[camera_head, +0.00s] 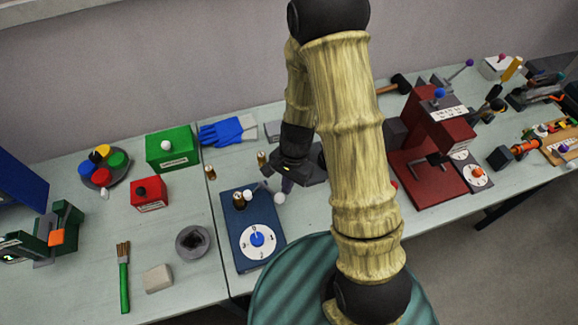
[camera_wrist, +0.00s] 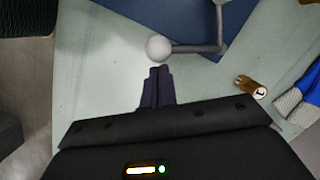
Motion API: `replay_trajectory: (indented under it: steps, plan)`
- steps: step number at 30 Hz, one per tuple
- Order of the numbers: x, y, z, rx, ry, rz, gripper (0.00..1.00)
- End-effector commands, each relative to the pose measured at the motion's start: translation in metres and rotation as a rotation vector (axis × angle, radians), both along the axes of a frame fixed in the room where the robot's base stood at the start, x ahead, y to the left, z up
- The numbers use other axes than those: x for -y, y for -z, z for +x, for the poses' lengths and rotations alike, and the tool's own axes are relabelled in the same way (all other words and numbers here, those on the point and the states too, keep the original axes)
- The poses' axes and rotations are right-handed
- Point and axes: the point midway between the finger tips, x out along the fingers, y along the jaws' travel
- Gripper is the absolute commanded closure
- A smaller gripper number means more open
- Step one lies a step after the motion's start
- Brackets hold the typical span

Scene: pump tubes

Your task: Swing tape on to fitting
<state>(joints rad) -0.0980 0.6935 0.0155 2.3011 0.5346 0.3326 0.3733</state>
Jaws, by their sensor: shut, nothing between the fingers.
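A blue base plate (camera_head: 238,220) lies on the table with a numbered white dial (camera_head: 257,241) and a blue knob on it. A brass fitting (camera_head: 239,199) stands at the plate's upper part. A grey bent arm (camera_wrist: 195,48) ends in a white ball (camera_wrist: 158,48); the ball sticks out past the plate's edge, and it also shows in the head view (camera_head: 279,198). I cannot make out which part is the tape. My gripper (camera_wrist: 157,72) is shut and empty, its fingertips right beside the ball; whether they touch it I cannot tell.
A loose brass piece (camera_wrist: 249,87) lies near the gripper, with blue and grey gloves (camera_head: 228,130) behind. A grey bowl (camera_head: 193,242) is left of the plate. A red press (camera_head: 428,150) stands to the right. My arm hides the table's middle.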

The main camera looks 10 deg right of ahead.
Motion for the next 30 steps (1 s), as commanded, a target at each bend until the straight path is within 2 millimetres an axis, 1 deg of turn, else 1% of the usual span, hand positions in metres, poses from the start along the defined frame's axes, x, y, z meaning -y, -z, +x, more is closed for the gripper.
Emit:
replay_trajectory:
  steps: [1, 11, 16, 21, 26, 30]
  plan:
    - [-0.002, 0.0, -0.002, -0.007, -0.004, 0.003, 1.0]
    - [-0.001, 0.0, -0.002, -0.008, -0.005, 0.004, 1.0]
    - [0.01, -0.004, 0.005, -0.006, -0.003, 0.002, 1.0]
    - [0.029, -0.01, 0.018, -0.003, -0.006, 0.002, 1.0]
    - [0.031, -0.031, 0.022, 0.002, -0.012, 0.002, 1.0]
    - [0.035, -0.054, 0.025, 0.003, -0.011, 0.002, 1.0]
